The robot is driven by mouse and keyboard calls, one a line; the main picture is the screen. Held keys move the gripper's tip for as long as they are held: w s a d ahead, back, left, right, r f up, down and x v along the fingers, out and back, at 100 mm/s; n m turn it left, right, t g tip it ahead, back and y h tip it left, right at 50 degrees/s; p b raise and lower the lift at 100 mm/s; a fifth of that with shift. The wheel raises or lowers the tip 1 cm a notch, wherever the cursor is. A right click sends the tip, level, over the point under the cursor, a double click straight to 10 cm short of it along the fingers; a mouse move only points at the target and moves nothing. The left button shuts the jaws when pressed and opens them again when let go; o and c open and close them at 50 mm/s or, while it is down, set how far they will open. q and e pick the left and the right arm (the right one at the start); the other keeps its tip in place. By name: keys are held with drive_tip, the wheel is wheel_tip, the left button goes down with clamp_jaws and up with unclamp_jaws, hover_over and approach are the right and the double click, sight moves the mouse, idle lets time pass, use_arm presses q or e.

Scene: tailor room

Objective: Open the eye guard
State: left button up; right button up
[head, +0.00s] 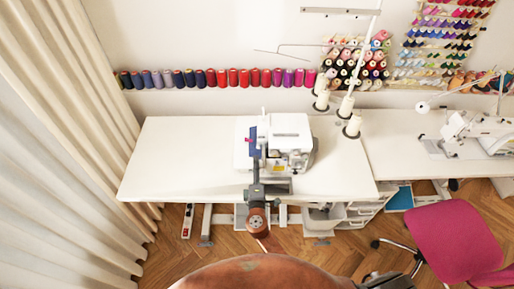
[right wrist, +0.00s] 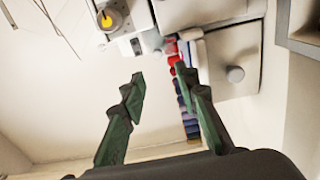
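The white sewing machine (head: 290,130) stands in the middle of the white table, and part of it shows along the top of the right wrist view (right wrist: 180,10). I cannot make out the eye guard as a separate part; my gripper covers the machine's front left. My right gripper (head: 256,150) reaches up from the table's front edge to the machine's left front. In the right wrist view its two green-dark fingers (right wrist: 160,78) are apart with nothing between them. I cannot tell whether a finger touches the machine. My left gripper is not in view.
The white table (head: 180,160) is clear to the machine's left. Thread cones (head: 352,127) stand at its back right. A row of spools (head: 233,78) lines the wall. A second machine (head: 478,130) and a pink chair (head: 452,235) are on the right.

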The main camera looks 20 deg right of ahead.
sight(258, 148)
drive_tip(key=x, duration=0.2)
drive_tip(key=d+x, duration=0.1)
drive_tip(key=x, duration=0.2)
drive_tip(key=shift+p+x, duration=0.3)
drive_tip(key=shift+x, duration=0.5)
drive_tip(key=shift+s, duration=0.1)
drive_tip(key=c, duration=0.7)
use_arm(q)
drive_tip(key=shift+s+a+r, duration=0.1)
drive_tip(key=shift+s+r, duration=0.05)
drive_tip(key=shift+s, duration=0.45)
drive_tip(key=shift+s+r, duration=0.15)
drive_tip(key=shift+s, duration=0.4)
use_arm(e)
clamp_jaws()
drive_tip(key=shift+d, duration=0.1)
